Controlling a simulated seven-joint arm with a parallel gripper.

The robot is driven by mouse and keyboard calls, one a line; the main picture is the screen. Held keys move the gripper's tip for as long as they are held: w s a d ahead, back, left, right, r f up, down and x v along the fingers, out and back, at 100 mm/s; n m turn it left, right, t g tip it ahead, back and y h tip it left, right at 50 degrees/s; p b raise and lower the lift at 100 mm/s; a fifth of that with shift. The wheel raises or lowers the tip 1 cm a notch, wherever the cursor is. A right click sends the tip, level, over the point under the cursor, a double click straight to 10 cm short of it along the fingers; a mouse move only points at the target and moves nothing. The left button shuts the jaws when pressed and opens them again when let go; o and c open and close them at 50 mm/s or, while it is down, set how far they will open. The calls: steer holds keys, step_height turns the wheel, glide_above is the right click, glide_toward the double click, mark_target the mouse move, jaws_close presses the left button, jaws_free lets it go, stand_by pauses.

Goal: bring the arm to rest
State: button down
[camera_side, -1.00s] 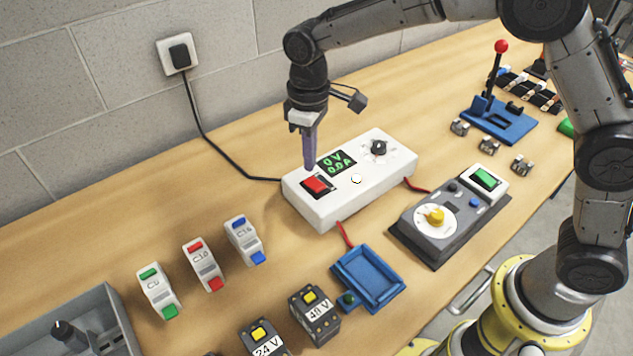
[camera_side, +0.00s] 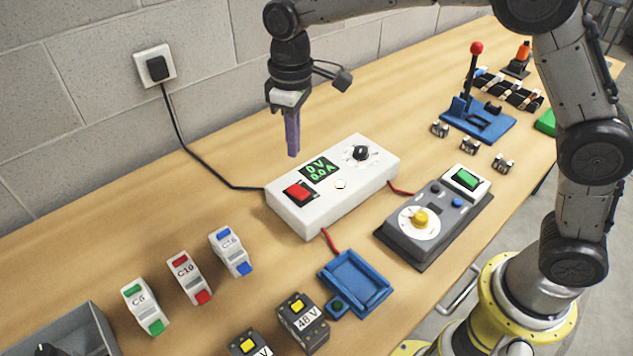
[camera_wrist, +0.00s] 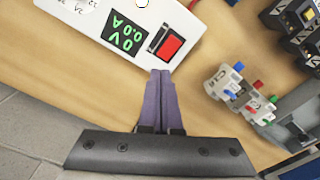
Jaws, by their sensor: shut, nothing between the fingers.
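My gripper (camera_side: 293,153) hangs in the air with its purple fingers pointing down, above and behind the white power supply (camera_side: 375,179). In the wrist view my gripper (camera_wrist: 161,73) has its two fingers together with nothing between them. The power supply also shows in the wrist view (camera_wrist: 190,40), just past the fingertips. Its red switch (camera_side: 298,193) and its display (camera_side: 319,168) reading 0 V and 0.0 A are clear of the gripper. The fingers look apart from the power supply.
Several breakers, such as one with a red tab (camera_side: 188,276), stand at left. A blue tray (camera_side: 354,283), voltage blocks (camera_side: 303,321) and a grey dial unit (camera_side: 434,222) are in front. A blue lever stand (camera_side: 480,121) is at back right. The wall socket (camera_side: 155,65) is behind.

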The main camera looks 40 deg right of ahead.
steer(key=s+d+r+m+t, duration=0.3)
steer(key=s+d+r+t, duration=0.1)
steer(key=s+d+r, duration=0.9)
steer(key=s+d+f+m, duration=0.1)
steer(key=s+f, duration=0.2)
steer(key=s, duration=0.4)
steer(key=s+d+f+m+t, duration=0.1)
steer(key=s+d+f, duration=0.1)
steer(key=s+f, duration=0.2)
steer(key=s, duration=0.3)
steer(key=shift+s+d+f+m, duration=0.15)
steer(key=shift+s+d+m, duration=0.05)
steer(key=shift+s+m, duration=0.2)
